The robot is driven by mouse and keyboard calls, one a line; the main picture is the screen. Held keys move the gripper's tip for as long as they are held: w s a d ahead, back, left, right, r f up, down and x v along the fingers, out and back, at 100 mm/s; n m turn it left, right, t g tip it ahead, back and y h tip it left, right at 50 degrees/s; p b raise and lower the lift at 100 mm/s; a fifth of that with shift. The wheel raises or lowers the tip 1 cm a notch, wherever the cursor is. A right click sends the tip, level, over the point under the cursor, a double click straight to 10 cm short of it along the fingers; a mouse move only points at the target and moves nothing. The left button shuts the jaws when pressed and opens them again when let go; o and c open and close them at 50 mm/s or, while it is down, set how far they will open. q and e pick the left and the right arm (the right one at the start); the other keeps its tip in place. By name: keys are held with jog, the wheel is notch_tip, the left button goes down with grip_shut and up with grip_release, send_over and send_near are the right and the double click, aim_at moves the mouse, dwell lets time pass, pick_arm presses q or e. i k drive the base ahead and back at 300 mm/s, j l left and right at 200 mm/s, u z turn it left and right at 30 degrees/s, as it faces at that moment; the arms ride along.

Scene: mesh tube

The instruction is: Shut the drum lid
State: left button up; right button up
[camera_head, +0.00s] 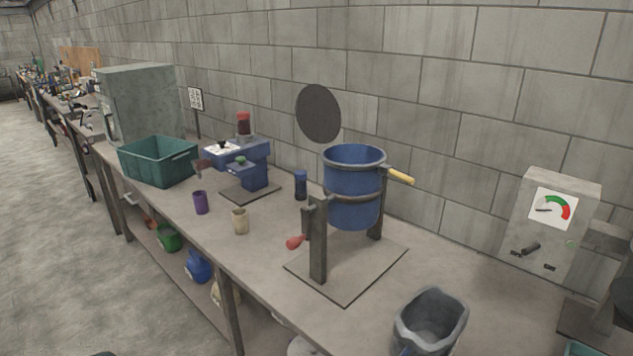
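The blue drum (352,205) hangs in a dark metal stand (318,245) on the workbench, its open top facing up. A dark round disc (318,113), which looks like the drum lid, stands nearly upright behind and to the left of the drum's rim (354,151), clear of the opening. Its hinge cannot be made out. A yellow handle (401,175) sticks out to the right near the rim, and a red crank knob (295,242) is at the stand's lower left. Neither of my grippers is in view.
A grey bucket (430,322) stands at the bench's front right. A gauge box (548,220) is by the wall at right. A purple cup (200,202), beige cup (240,221), dark blue bottle (301,185), blue machine (247,175) and green crate (158,160) stand left of the drum.

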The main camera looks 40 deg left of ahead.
aim_at(318, 113)
jog(key=j, duration=0.6)
jog(key=k+j+z, duration=0.15)
jog(key=j, duration=1.1)
jog(key=k+j+z, duration=0.15)
jog(key=j, duration=0.4)
jog(key=k+j, duration=0.15)
jog(key=j, duration=0.45)
jog(key=k+j+z, duration=0.1)
jog(key=j, duration=0.5)
jog(key=k+j+z, duration=0.1)
jog(key=j, duration=0.5)
jog(key=k+j, duration=0.2)
jog(key=j, duration=0.35)
jog(key=z, duration=0.05)
